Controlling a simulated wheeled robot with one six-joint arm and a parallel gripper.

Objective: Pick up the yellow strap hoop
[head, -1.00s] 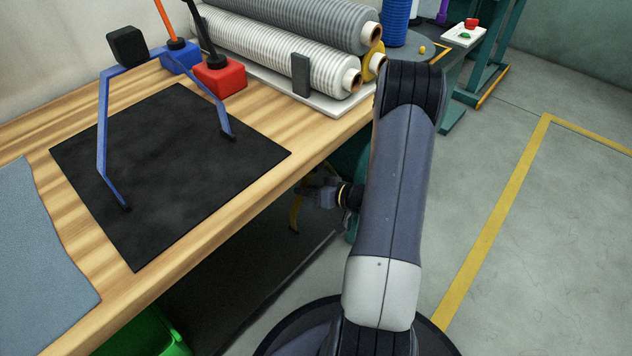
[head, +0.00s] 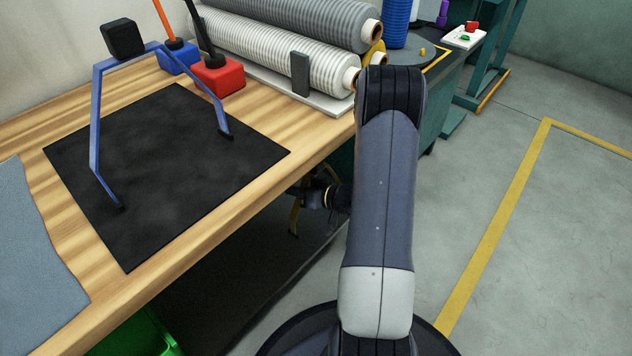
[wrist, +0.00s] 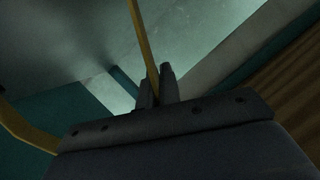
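The yellow strap hoop (head: 294,217) shows in the head view as a thin curved band under the front edge of the workbench. In the wrist view, one strand of the hoop (wrist: 142,42) runs down between my two fingertips, and another yellow stretch curves at the left edge. My gripper (wrist: 157,90) has its fingers close together, with the strand between them. In the head view, my gripper (head: 306,196) is below the bench edge, beside the hoop and partly hidden by my arm. The rest of the hoop is in shadow or out of view.
The wooden workbench (head: 230,185) overhangs the gripper area. On it are a black mat (head: 165,180), a blue bent frame (head: 96,120), red (head: 218,75) and blue blocks (head: 178,58), and netting rolls (head: 280,50). A green bin (head: 135,335) is below. Floor at right is clear.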

